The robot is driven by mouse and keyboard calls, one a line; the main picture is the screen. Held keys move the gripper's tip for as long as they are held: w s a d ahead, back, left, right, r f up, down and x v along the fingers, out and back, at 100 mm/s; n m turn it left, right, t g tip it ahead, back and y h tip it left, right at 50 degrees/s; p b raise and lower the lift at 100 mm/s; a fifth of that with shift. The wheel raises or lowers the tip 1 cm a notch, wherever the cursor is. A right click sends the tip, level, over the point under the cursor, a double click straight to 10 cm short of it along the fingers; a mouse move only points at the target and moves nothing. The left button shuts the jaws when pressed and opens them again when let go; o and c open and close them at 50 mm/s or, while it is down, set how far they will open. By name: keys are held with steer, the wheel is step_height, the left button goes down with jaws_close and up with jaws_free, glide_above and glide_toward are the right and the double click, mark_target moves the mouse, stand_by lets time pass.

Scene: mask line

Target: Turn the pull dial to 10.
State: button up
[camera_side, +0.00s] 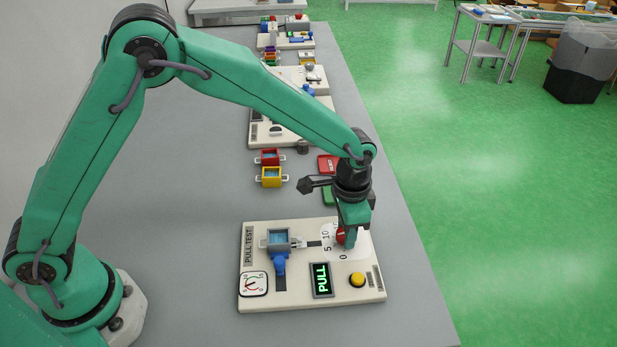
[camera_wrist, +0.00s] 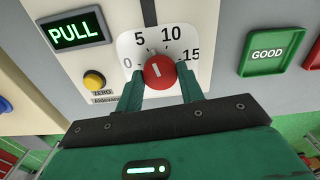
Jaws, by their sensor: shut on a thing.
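The pull dial is a red round knob (camera_wrist: 160,73) on a white scale plate (camera_wrist: 128,48) marked 0, 5, 10 and 15. In the wrist view its short white mark points roughly upward, between 5 and 10; the exact reading is hard to tell. My gripper (camera_wrist: 161,82) is shut on the knob, one green finger at each side. In the side view my gripper (camera_side: 349,240) reaches down onto the red knob (camera_side: 340,236) and hides part of it and of the scale. The pull-test board (camera_side: 258,303) lies flat below.
A lit PULL display (camera_side: 321,280), a yellow button (camera_side: 357,280), a gauge (camera_side: 254,284) and a blue-topped fixture (camera_side: 279,240) share the board. A green GOOD tray (camera_wrist: 269,53) lies beside it. Red (camera_side: 269,157) and yellow (camera_side: 271,178) bins stand behind.

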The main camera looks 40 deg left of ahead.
steer(key=m, duration=0.3)
steer(key=shift+r+m, duration=0.1)
steer(key=shift+m, duration=2.1)
steer(key=o, duration=1)
steer(key=shift+r, duration=3.9)
